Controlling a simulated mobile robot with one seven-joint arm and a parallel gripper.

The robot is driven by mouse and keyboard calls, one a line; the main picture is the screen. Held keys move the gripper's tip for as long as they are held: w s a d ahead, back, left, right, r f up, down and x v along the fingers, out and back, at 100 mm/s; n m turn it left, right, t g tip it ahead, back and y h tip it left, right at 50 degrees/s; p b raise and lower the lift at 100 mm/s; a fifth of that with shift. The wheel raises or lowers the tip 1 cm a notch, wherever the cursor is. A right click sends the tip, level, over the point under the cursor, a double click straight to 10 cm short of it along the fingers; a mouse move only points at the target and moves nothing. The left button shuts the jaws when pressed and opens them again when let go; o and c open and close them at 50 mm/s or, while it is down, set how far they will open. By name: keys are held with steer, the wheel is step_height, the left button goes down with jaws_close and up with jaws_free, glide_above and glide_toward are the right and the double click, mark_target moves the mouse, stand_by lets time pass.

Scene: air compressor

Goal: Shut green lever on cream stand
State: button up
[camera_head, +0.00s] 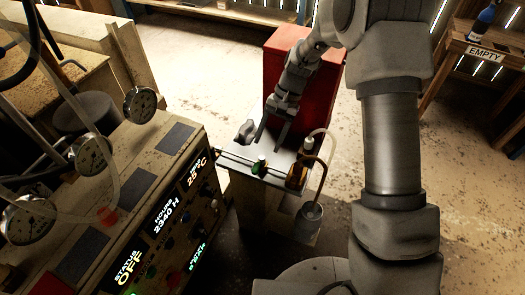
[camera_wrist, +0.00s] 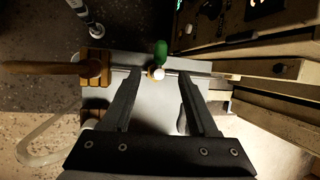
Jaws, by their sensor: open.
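The green lever (camera_head: 259,167) sits on a thin metal pipe along the top of the pale stand (camera_head: 240,197) in the head view. In the wrist view the green lever (camera_wrist: 160,50) sticks up the picture from a bright round fitting (camera_wrist: 158,74) on the pipe. My gripper (camera_head: 271,143) is open above the stand, with its fingers pointing down toward the pipe. In the wrist view my gripper (camera_wrist: 159,77) has a fingertip on each side of the fitting, with the green handle beyond the tips. Nothing is held. Contact with the lever cannot be told.
An amber part (camera_head: 296,174) with a clear hose stands right of the lever, above a metal canister (camera_head: 307,218). A control panel (camera_head: 165,205) with gauges and a display reading OFF is at left. A red cabinet (camera_head: 288,75) stands behind. Floor at right is open.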

steer(key=p+v, duration=0.1)
steer(key=v, duration=0.8)
steer(key=shift+r+p, duration=0.15)
steer(key=shift+p, duration=0.15)
steer(key=shift+d, duration=0.1)
